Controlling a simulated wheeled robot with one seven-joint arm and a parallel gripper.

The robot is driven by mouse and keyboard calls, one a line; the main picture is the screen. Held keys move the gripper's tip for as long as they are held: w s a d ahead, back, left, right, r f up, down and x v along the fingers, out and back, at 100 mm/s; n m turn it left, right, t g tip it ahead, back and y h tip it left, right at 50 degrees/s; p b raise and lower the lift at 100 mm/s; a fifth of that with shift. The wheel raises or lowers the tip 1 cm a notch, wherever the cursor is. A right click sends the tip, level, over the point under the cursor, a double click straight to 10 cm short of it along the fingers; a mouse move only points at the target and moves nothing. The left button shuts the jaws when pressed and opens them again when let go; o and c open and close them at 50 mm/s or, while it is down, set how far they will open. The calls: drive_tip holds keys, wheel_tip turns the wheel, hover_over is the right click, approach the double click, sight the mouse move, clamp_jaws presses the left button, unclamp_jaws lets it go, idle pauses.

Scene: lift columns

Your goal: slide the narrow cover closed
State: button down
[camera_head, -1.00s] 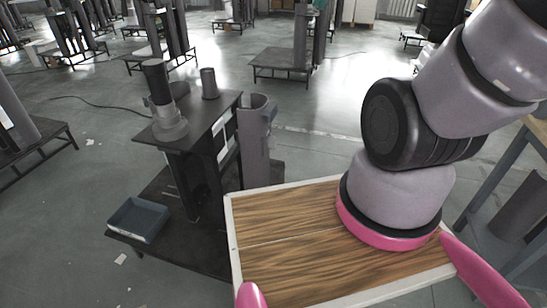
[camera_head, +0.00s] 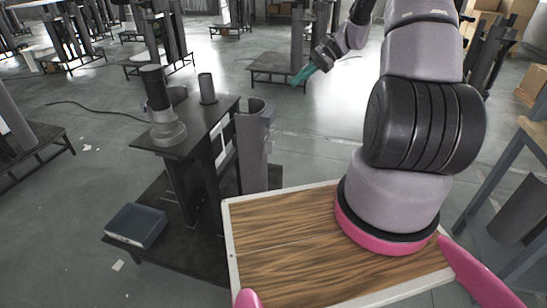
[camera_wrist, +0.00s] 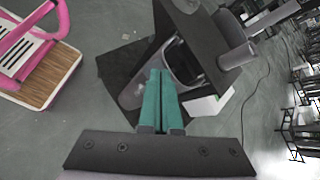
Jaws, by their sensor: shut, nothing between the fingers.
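My gripper (camera_head: 303,75) has teal fingers and hangs in the air beyond the black stand in the head view. In the wrist view its fingers (camera_wrist: 160,100) lie together, with nothing between them. A grey, curved upright piece (camera_head: 252,150) stands at the stand's right side, its top open. In the wrist view a grey curved part (camera_wrist: 133,95) lies beyond the fingertips, beside a rounded black frame (camera_wrist: 183,62). I cannot tell for sure which part is the narrow cover. No contact shows, and the fingers hide part of what lies behind them.
The black stand (camera_head: 204,125) carries a grey cylinder (camera_head: 207,88) and a taller round fixture (camera_head: 160,108). A small dark box (camera_head: 136,224) sits on its low shelf. A workbench (camera_head: 535,130) is at the right. Open floor lies beyond the stand.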

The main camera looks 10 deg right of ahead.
drive_tip(key=d+f+m+t+y, duration=0.2)
drive_tip(key=f+m+t, duration=0.15)
drive_tip(key=f, duration=0.85)
drive_tip(key=s+d+f+m+t+y, duration=0.1)
drive_tip(key=f+m+t, duration=0.25)
drive_tip(key=f, duration=0.85)
drive_tip(key=d+f+m+t+y, duration=0.2)
drive_tip(key=f+m, duration=0.3)
drive_tip(key=f, duration=0.7)
drive_tip(key=x, duration=1.3)
drive_tip(key=shift+a+r, duration=0.2)
drive_tip(key=shift+a, duration=0.2)
drive_tip(key=x, duration=0.8)
drive_tip(key=shift+a, duration=0.15)
drive_tip(key=shift+w+r, duration=0.1)
drive_tip(key=shift+r, duration=0.05)
drive_tip(key=v, duration=1.4)
drive_tip(key=shift+d+f, duration=0.2)
drive_tip(key=shift+d, duration=0.1)
